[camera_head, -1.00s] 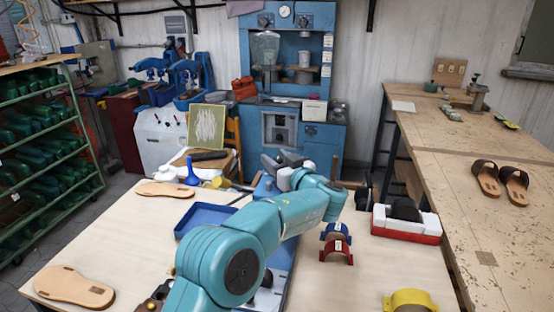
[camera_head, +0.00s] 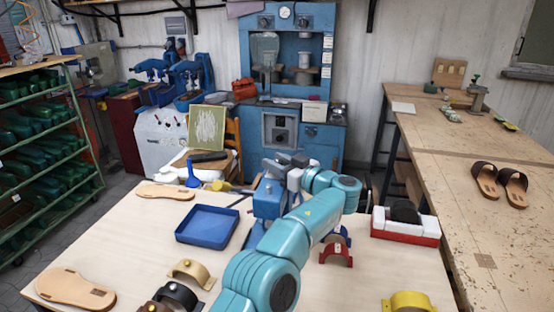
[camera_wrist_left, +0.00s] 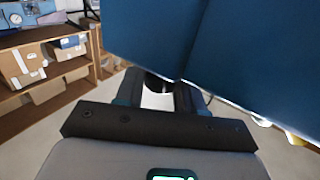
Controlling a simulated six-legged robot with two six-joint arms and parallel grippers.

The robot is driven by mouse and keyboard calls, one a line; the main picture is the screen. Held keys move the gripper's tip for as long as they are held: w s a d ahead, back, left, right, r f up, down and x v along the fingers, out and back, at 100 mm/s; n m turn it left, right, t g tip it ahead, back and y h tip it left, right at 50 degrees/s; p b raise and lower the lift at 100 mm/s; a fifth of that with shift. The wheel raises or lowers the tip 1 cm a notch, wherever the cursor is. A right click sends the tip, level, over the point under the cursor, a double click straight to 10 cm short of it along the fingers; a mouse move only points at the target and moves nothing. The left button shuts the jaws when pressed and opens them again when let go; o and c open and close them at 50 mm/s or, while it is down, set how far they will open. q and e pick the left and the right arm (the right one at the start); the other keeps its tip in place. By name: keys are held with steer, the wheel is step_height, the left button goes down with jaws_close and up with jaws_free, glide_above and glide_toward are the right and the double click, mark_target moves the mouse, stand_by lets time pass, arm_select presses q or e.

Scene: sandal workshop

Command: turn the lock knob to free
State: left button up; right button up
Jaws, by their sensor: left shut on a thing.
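The blue press (camera_head: 267,199) stands near the back edge of the worktable in the head view. Its blue panels (camera_wrist_left: 245,45) fill the upper right of the left wrist view. My left gripper (camera_head: 286,162) is at the top of the press, its arm crossing in front. In the left wrist view, my left gripper's fingers (camera_wrist_left: 158,92) are closed around a small dark round part, which appears to be the lock knob (camera_wrist_left: 154,82). The fingers mostly hide it, so its turn angle cannot be read. My right gripper is not in view.
A blue tray (camera_head: 208,225) lies left of the press. Sole blanks (camera_head: 75,290) and several curved straps (camera_head: 192,271) lie around it. A red box with white blocks (camera_head: 405,232) stands at the right.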

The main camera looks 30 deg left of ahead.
arm_select(q)
steer(key=shift+r, duration=0.1)
steer(key=o, duration=0.9)
steer(key=shift+o, duration=0.2)
steer(key=shift+d, duration=0.1)
steer(key=shift+d, duration=0.25)
steer(key=b+v, duration=0.3)
steer(key=v, duration=1.2)
steer(key=shift+s+d+b, duration=0.3)
steer(key=shift+b, duration=0.1)
